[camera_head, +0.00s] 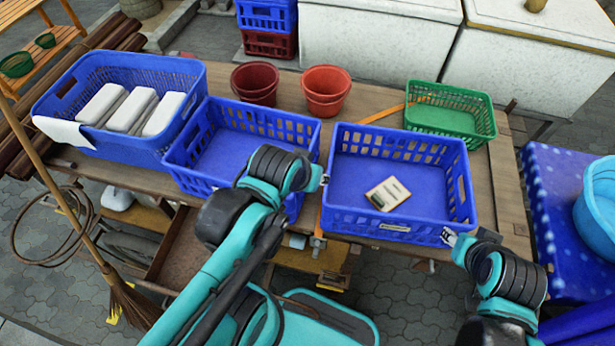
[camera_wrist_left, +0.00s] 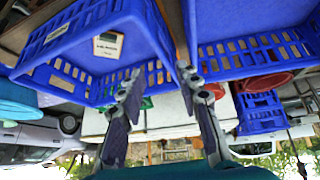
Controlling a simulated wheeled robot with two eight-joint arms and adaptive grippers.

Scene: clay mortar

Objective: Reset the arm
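My left gripper (camera_head: 325,180) is at the gap between the middle blue crate (camera_head: 192,176) and the right blue crate (camera_head: 345,218), near their front ends. In the left wrist view my left gripper (camera_wrist_left: 160,74) has its two fingers apart with nothing between them. My right gripper (camera_head: 450,238) is at the front right corner of the right crate. It is too small to tell whether it is open or shut.
A left blue basket (camera_head: 125,150) holds several white packages. Red pots (camera_head: 325,84) and a green basket (camera_head: 440,118) stand at the back of the wooden table (camera_head: 385,86). A blue basin (camera_head: 598,210) is at right. A broom (camera_head: 125,300) leans at the left.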

